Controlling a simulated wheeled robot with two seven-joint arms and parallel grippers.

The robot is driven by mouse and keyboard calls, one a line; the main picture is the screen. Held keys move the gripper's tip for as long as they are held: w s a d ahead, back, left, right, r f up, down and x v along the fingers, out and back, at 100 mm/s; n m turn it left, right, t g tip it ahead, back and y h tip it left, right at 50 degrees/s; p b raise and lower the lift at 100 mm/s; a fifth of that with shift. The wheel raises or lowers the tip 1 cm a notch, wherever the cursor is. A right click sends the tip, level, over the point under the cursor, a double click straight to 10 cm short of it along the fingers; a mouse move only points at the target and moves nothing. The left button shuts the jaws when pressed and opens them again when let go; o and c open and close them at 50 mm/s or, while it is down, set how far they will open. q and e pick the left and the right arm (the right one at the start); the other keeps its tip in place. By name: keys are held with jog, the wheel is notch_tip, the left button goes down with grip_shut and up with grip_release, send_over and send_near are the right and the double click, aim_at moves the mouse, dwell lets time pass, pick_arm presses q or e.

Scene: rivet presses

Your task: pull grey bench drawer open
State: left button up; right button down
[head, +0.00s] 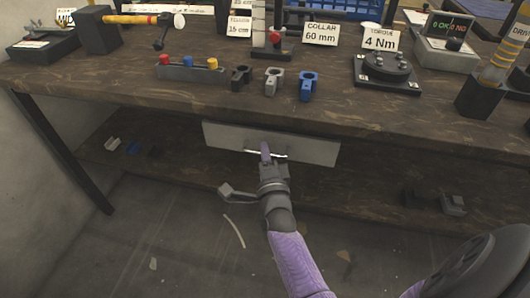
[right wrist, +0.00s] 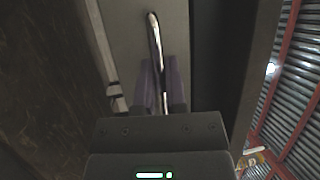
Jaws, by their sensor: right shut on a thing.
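The grey bench drawer (head: 315,150) is under the front edge of the wooden bench top. Its plain light-grey front shows in the head view, and no drawer inside can be seen. A thin bright bar handle (head: 280,156) runs across the middle of the front. My right gripper (head: 265,152) reaches up to it from below and is shut on the handle. In the right wrist view, the purple fingers (right wrist: 160,78) sit on either side of the handle (right wrist: 154,35), with the drawer front (right wrist: 126,30) behind it. My left gripper is not in view.
The bench top (head: 200,105) holds a red-yellow-blue button block (head: 190,71), several collars including a blue one (head: 309,86), and a round black fixture (head: 388,68). A lower shelf (head: 355,190) carries small grey parts (head: 453,204). The floor in front looks mostly clear.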

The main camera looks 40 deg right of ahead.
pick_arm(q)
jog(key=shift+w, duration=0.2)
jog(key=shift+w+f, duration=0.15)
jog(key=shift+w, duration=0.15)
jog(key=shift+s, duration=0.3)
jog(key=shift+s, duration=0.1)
pick_arm(e)
jog(key=shift+f, duration=0.1)
